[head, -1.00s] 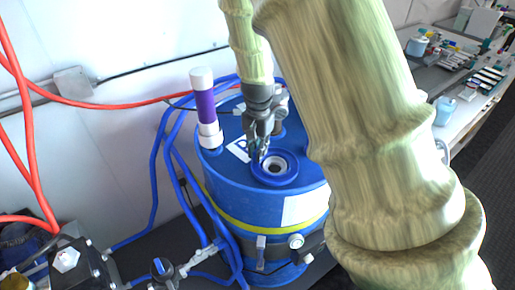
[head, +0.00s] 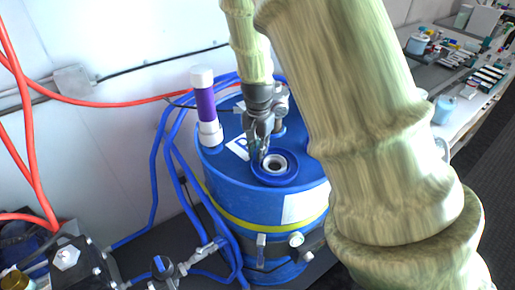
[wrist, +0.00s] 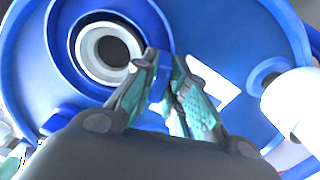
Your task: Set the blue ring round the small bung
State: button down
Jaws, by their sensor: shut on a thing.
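The blue ring (head: 289,180) is around a pale bung (head: 275,163) on top of the blue drum (head: 235,188). In the wrist view the ring (wrist: 62,62) encircles the white bung (wrist: 82,48), which has a dark hole and sits roughly in its middle. My gripper (head: 258,158) points down at the ring's left side in the head view. In the wrist view my gripper (wrist: 165,70) is shut on a blue part at the ring's edge. I cannot tell whether the ring touches the drum top.
A purple tube with white ends (head: 205,104) stands at the drum top's left; a white label (head: 239,147) lies between. Blue hoses (head: 157,165) run down the drum's left. My arm hides the drum's right side. A cluttered bench (head: 465,95) stands at the far right.

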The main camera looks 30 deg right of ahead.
jog(key=shift+f, duration=0.15)
jog(key=c, duration=1.7)
grip_release()
notch_tip(320, 180, up, 11)
jog(key=p, duration=0.9)
jog(key=shift+p, duration=0.4)
